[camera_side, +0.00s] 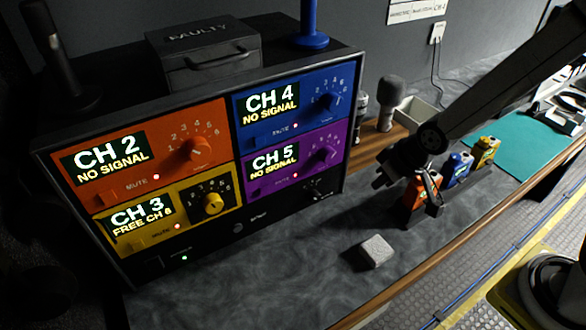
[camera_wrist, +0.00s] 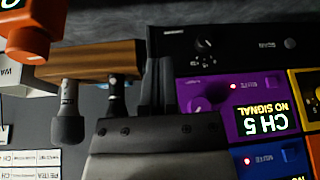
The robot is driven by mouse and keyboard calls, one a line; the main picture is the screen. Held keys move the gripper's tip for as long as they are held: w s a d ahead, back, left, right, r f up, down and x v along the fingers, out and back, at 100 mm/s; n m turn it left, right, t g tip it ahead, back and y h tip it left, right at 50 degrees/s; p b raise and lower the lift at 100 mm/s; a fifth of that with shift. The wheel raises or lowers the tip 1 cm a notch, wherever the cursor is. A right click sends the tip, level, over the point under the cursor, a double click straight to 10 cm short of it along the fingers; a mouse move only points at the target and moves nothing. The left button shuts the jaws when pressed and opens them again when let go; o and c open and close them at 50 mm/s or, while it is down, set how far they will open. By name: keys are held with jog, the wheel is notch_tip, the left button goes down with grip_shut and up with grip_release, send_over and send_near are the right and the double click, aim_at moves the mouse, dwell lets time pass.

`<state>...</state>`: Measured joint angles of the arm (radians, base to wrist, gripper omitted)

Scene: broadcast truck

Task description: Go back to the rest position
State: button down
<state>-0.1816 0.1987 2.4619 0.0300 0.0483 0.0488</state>
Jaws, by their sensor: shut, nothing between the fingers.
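My gripper (camera_side: 436,204) is shut and empty above the grey worktop, to the right of the channel rack (camera_side: 240,178). In the wrist view, which is upside down, the shut fingers (camera_wrist: 158,70) show at centre, with an orange object (camera_wrist: 25,35) at the upper left. The rack's purple CH 5 panel (camera_wrist: 225,108) is on the right there.
A pale block (camera_side: 376,251) lies on the worktop. Microphones stand on a wooden holder (camera_side: 378,144). The front worktop is mostly clear.

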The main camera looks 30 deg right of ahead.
jog(key=s+d+r+m+g+h, duration=0.1)
jog(key=s+d+r+g, duration=0.1)
jog(key=s+d, duration=0.4)
jog(key=shift+d, duration=0.2)
